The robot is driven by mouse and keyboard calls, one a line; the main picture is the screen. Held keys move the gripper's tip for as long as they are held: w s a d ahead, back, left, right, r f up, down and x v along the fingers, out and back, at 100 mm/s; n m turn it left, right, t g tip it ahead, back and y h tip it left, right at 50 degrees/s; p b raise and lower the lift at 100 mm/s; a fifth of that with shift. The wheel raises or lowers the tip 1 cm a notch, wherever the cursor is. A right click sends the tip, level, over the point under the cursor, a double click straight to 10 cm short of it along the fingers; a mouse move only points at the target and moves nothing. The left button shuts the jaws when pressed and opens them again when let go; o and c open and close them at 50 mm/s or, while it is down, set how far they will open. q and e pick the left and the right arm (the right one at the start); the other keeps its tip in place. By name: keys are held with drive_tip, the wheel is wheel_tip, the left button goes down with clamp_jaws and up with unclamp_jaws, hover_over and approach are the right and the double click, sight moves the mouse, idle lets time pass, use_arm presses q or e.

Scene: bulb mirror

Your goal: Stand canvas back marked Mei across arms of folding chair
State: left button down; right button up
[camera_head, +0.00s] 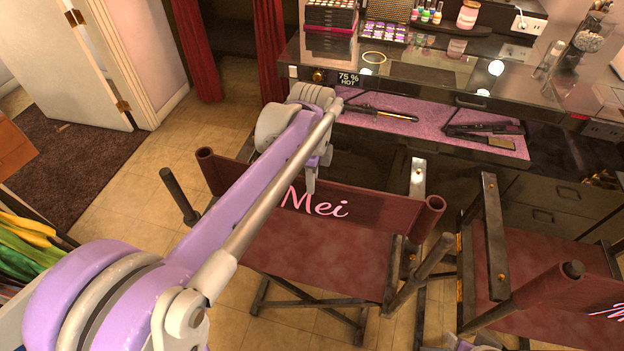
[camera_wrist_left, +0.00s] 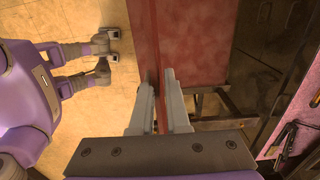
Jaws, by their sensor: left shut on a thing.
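The dark red canvas back (camera_head: 375,207) marked "Mei" in pink shows in the head view, with a rolled sleeve at each end. It spans above the seat (camera_head: 315,252) of the folding chair, lettering facing me. Its left end is near the chair's left arm (camera_head: 178,195) and its right end near the right arm (camera_head: 425,268); I cannot tell whether it touches them. My left gripper (camera_head: 310,180) is shut on its top edge near the middle. The wrist view shows the fingers (camera_wrist_left: 162,100) on both sides of the canvas (camera_wrist_left: 143,45). My right gripper cannot be made out clearly.
A second folding chair (camera_head: 575,255) stands at the right. Behind is a glass-topped counter (camera_head: 430,70) with a pink-lined drawer (camera_head: 365,130) holding hot styling tools. Tiled floor (camera_head: 130,190) is open at the left, beside a dark rug (camera_head: 75,150).

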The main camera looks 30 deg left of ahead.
use_arm(q)
drive_tip(key=shift+f+b, duration=0.55)
drive_tip(key=shift+f, duration=0.55)
drive_tip(key=c, duration=0.8)
unclamp_jaws()
use_arm(e)
drive_tip(key=shift+s+f, duration=0.2)
drive_tip(key=shift+f, duration=0.55)
use_arm(q)
drive_tip(key=shift+r+p, duration=2.1)
drive_tip(key=shift+r, duration=1.45)
use_arm(e)
drive_tip(key=r, duration=0.1)
drive_tip(key=w+r, duration=0.1)
drive_tip(key=r, duration=0.3)
drive_tip(key=shift+w+r, duration=0.25)
drive_tip(key=shift+w, duration=0.15)
use_arm(q)
drive_tip(key=shift+s+f, duration=0.1)
use_arm(e)
drive_tip(key=shift+s, duration=0.1)
